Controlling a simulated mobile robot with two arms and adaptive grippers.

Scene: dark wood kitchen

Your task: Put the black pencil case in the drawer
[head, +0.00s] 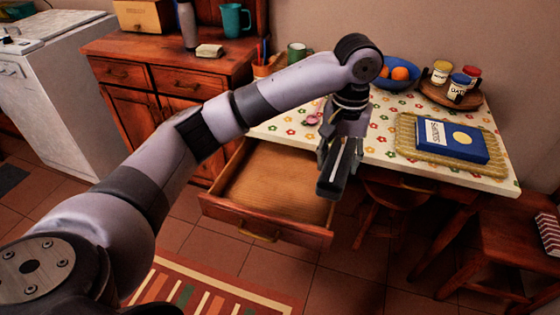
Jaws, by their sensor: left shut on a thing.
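My left gripper (340,150) is shut on the black pencil case (331,185), which hangs below the fingers. A light strip shows along the case. In the head view the gripper and case are at the right end of the open drawer (262,192), in front of the table edge. The drawer is pulled out from the table, and its wooden bottom looks empty where it shows. My right gripper is not in view.
The table (386,140) has a flowered top. On it are a blue book (452,141) on a woven mat (408,140), a blue bowl (397,84) of oranges and a wooden tray with jars. A stool (385,200) stands below, right of the drawer. A striped rug (215,290) lies in front.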

